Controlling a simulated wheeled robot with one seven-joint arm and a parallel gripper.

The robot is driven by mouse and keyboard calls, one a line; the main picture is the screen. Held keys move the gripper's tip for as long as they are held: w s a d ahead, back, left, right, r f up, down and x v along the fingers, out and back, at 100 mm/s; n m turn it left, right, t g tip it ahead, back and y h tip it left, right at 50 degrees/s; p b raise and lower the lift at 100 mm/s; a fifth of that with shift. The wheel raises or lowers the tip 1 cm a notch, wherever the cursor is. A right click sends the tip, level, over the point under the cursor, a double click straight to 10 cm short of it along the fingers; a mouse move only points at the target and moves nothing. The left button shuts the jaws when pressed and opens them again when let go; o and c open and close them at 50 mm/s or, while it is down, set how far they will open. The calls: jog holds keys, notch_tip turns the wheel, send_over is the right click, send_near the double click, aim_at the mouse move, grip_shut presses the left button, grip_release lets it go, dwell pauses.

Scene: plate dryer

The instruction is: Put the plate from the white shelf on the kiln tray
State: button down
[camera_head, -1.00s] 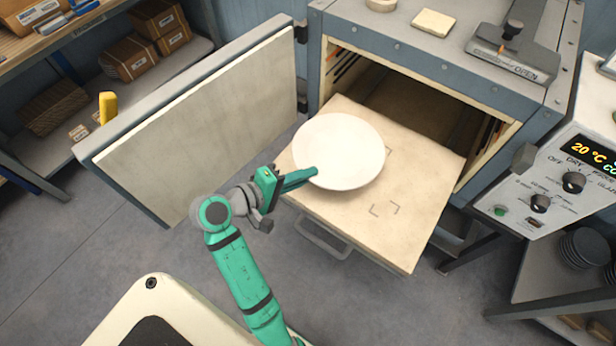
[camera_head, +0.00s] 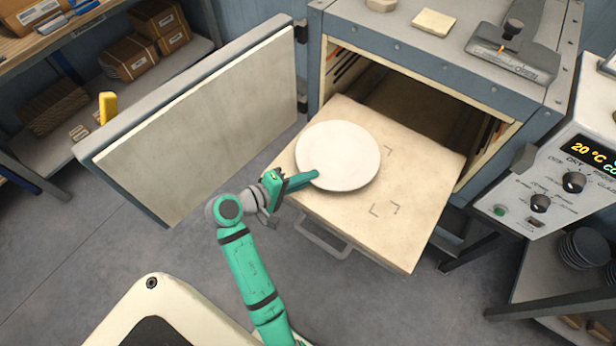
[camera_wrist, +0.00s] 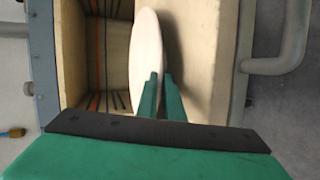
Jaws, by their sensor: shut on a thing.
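The white plate (camera_head: 342,152) is over the left half of the pulled-out kiln tray (camera_head: 410,215). My gripper (camera_head: 308,178) is shut on the plate's near left rim. In the wrist view my green gripper fingers (camera_wrist: 162,98) pinch the edge of the plate (camera_wrist: 146,55), which shows nearly edge-on, with the tray surface (camera_wrist: 205,70) beside it. The plate looks close to the tray and about level. I cannot tell whether its underside touches the tray. Corner marks are drawn on the tray; some are uncovered to the right of the plate, and others may be hidden under it.
The kiln door (camera_head: 200,125) stands open to the left of the tray. The kiln opening (camera_head: 410,110) is behind the tray. A tray handle (camera_head: 322,238) sticks out at the front. A control panel (camera_head: 560,180) stands at the right. The right part of the tray is clear.

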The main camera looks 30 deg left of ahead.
jog(key=c, duration=2.2)
grip_release()
jog(key=v, duration=1.2)
